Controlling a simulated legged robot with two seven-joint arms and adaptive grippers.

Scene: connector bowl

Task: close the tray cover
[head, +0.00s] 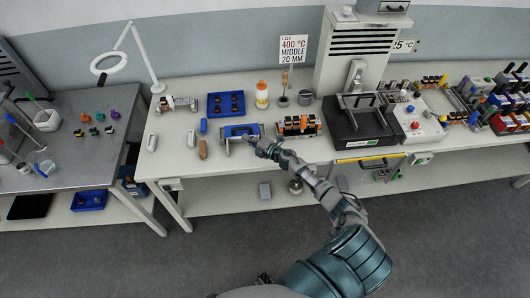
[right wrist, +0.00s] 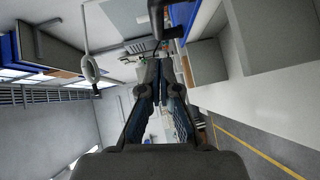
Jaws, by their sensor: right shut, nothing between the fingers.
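A blue tray (head: 242,130) lies near the front edge of the white workbench, with a grey frame-like part along its front that may be its cover. I cannot tell the cover's exact angle. My right gripper (head: 258,148) is at the tray's front right corner, its fingers shut and empty. I cannot tell whether it touches the tray. In the right wrist view the fingers (right wrist: 153,75) are together, with a blue piece (right wrist: 184,15) beyond them. My left gripper is not in view.
A second blue tray (head: 225,104) with dark parts stands behind. A connector block (head: 298,125) is to the right, then a black fixture (head: 358,124). A brown-handled tool (head: 202,149) and a white piece (head: 191,139) lie left. A ring lamp (head: 108,63) stands at the back left.

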